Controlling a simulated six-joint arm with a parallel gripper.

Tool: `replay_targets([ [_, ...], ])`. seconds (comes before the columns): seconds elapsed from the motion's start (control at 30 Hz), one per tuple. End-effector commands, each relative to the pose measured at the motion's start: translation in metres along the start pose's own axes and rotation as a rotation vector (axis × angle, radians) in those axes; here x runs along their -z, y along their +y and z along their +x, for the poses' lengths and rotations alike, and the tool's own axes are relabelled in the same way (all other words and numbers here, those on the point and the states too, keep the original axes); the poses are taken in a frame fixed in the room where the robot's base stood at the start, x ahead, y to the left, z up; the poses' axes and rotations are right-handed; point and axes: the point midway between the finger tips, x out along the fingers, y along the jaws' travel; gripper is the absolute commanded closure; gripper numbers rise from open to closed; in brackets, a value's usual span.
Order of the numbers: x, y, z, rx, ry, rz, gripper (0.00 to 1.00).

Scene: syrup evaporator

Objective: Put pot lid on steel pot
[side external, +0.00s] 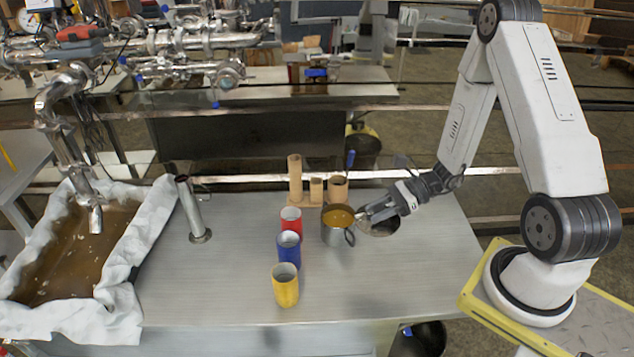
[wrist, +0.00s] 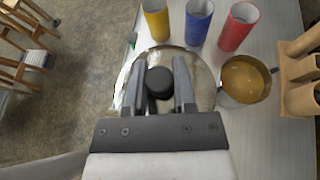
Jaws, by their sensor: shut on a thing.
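The steel pot (side external: 335,233) stands upright on the steel table, full of amber-brown liquid, with a loop handle on its side. It also shows in the wrist view (wrist: 240,98), right of the lid. The pot lid (side external: 380,229) is a round metal disc just right of the pot. In the wrist view the lid (wrist: 205,72) has a black knob (wrist: 160,83) between the fingers. My gripper (side external: 368,213) is shut on that knob; it also shows in the wrist view (wrist: 160,80). The pot is uncovered. I cannot tell the lid's exact height above the table.
Red (side external: 291,219), blue (side external: 288,249) and yellow (side external: 285,286) cups stand left of the pot. A wooden holder (side external: 296,180) is behind it. A tall metal cylinder (side external: 193,210) and a liquid-filled, cloth-lined basin (side external: 135,243) are farther left. The table's front right is clear.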

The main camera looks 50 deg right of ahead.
Motion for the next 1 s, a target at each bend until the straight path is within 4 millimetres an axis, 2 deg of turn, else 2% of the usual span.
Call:
replay_targets([
  [0.2, -0.015, -0.013, -0.016, 0.052, -0.007, 0.019, 1.0],
  [0.47, -0.017, -0.016, -0.018, 0.059, -0.009, 0.022, 1.0],
  [0.67, -0.014, -0.027, -0.012, 0.058, -0.009, 0.021, 1.0],
  [1.0, -0.002, -0.071, 0.012, 0.057, -0.009, 0.021, 1.0],
])
